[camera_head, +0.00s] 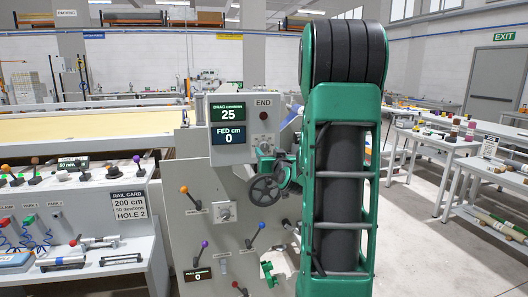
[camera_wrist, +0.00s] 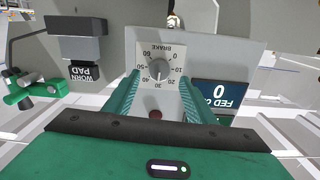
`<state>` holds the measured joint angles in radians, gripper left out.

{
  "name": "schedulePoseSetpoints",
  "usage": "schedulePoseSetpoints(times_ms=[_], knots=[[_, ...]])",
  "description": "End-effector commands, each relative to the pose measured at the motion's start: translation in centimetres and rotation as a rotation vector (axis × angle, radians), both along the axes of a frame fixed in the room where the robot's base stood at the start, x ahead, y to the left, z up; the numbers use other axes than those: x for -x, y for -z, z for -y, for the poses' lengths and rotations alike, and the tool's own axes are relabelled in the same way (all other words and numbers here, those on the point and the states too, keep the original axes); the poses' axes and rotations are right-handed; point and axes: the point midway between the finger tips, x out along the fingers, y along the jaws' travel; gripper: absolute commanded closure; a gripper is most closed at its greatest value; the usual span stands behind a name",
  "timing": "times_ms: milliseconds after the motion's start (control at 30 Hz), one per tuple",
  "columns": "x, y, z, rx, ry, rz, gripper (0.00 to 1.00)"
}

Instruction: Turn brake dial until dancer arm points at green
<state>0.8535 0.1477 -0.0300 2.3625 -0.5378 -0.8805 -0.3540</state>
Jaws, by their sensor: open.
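The brake dial (camera_wrist: 159,68) shows upside down in the wrist view: a round grey knob on a white plate marked BRAKE, with numbers 0 to 60. Its mark appears to be near 30, but it is small. My gripper (camera_wrist: 158,88) is open, with green ribbed fingers spread to either side of the knob's lower part in the picture. Nothing is held; whether the fingers touch the knob I cannot tell. In the head view my arm covers part of the machine, and I cannot clearly make out the dancer arm or its green mark.
The drag display (camera_head: 226,114) reads 25 and the fed display (camera_head: 228,135) reads 0. A dark handwheel (camera_head: 264,190) and ball-topped levers (camera_head: 255,232) stick out of the panel. A WORN PAD block (camera_wrist: 80,45) is beside the dial. Tables (camera_head: 445,140) stand at right.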

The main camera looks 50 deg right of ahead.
Motion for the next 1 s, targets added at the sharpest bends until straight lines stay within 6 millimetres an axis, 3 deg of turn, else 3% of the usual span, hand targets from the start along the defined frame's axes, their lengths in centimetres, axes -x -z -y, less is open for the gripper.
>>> schedulePoseSetpoints(times_ms=[300,700,867,1000], knots=[[-3.5,0.0,2.1,-0.001,-0.001,0.001,0.5],[-4.0,0.1,2.5,-0.001,0.001,0.0,0.5],[-4.0,0.1,2.5,-0.001,0.0,0.0,0.88],[-4.0,0.0,2.8,-0.002,0.0,0.001,0.91]])
